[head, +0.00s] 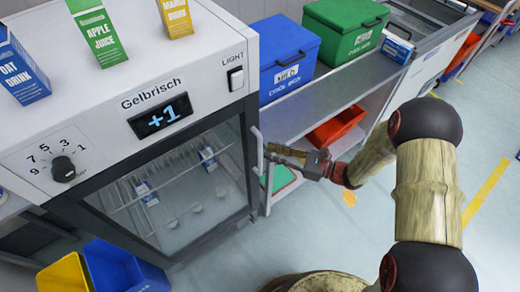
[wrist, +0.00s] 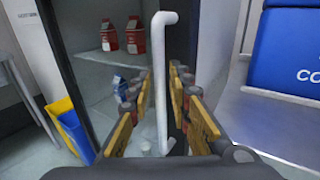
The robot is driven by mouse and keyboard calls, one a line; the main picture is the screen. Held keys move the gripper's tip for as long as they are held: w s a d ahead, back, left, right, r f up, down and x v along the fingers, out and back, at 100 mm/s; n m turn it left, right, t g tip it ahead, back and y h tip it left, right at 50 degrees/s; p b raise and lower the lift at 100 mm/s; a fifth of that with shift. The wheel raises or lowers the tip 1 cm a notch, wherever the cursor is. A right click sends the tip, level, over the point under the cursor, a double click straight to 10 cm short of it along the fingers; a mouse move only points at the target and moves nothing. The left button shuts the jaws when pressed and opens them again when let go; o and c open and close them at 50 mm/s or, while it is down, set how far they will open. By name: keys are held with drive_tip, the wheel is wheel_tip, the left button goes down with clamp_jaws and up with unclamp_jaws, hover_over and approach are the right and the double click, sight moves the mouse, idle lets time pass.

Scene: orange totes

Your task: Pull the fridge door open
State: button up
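The fridge (head: 95,115) is a white box marked "Gelbrisch" with a "+1" display. Its glass door (head: 180,190) has a dark frame and looks closed; a small gap cannot be ruled out. The pale vertical bar handle (head: 257,150) is on the door's right edge. My gripper (head: 272,152) is at the handle from the right. In the wrist view the handle (wrist: 163,55) stands between the two fingers of my gripper (wrist: 162,75). The fingers are apart, with visible space on both sides of the bar. Cartons (wrist: 108,38) show inside behind the glass.
Drink cartons (head: 98,30) stand on the fridge top. Blue (head: 288,60) and green (head: 345,28) lidded boxes stand on the shelf unit at right, with a red tote (head: 338,127) below. Yellow (head: 65,275) and blue (head: 125,270) bins are on the floor before the fridge.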

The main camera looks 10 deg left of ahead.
sight(260, 149)
drive_tip(key=a, duration=0.3)
drive_tip(key=a+b, duration=0.1)
drive_tip(key=a, duration=0.1)
drive_tip(key=shift+w, duration=0.3)
drive_tip(key=c, duration=0.3)
clamp_jaws()
